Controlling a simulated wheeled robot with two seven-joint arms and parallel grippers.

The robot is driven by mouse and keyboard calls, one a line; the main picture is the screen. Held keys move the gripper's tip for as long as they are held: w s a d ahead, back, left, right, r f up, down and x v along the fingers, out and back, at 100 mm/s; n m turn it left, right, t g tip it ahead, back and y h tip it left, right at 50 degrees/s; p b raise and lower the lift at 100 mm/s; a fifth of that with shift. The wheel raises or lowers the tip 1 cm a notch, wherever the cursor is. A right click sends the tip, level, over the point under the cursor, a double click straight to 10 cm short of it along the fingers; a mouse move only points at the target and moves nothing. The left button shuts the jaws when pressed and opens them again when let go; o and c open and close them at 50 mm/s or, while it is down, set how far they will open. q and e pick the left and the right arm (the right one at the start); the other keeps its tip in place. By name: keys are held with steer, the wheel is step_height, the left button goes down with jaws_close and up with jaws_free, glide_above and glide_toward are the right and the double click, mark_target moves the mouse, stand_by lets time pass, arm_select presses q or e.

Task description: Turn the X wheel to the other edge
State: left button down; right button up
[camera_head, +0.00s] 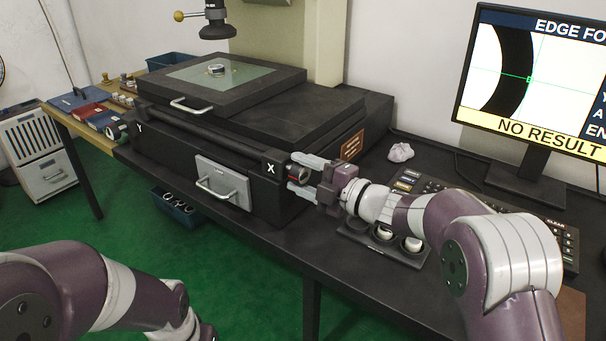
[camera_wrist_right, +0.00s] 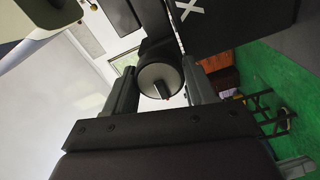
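The X wheel (camera_head: 298,174) is a dark round knob on the stage's right end, beside the X label. My right gripper (camera_head: 304,174) has one finger on each side of it. The right wrist view shows the wheel (camera_wrist_right: 160,80) end-on between the fingertips, very close to both; I cannot tell whether they press on it. A ring (camera_head: 217,69) lies on the glass stage plate (camera_head: 185,74). The monitor (camera_head: 525,75) shows a dark curved band, with a green cross mark at its right edge, and reads NO RESULT. My left arm is at lower left; its gripper is out of view.
The Y wheel (camera_head: 117,130) is at the stage's left end. A dark tray (camera_head: 355,238) with round parts is below my right forearm, near a keypad (camera_head: 405,182). A crumpled cloth (camera_head: 400,152) lies behind. A blue bin (camera_head: 176,208) stands below the bench.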

steer(key=o, duration=0.4)
steer(key=shift+c, duration=0.2)
steer(key=p+v, duration=0.2)
steer(key=v, duration=1)
steer(key=shift+s+d, duration=0.2)
steer(key=shift+d, duration=0.05)
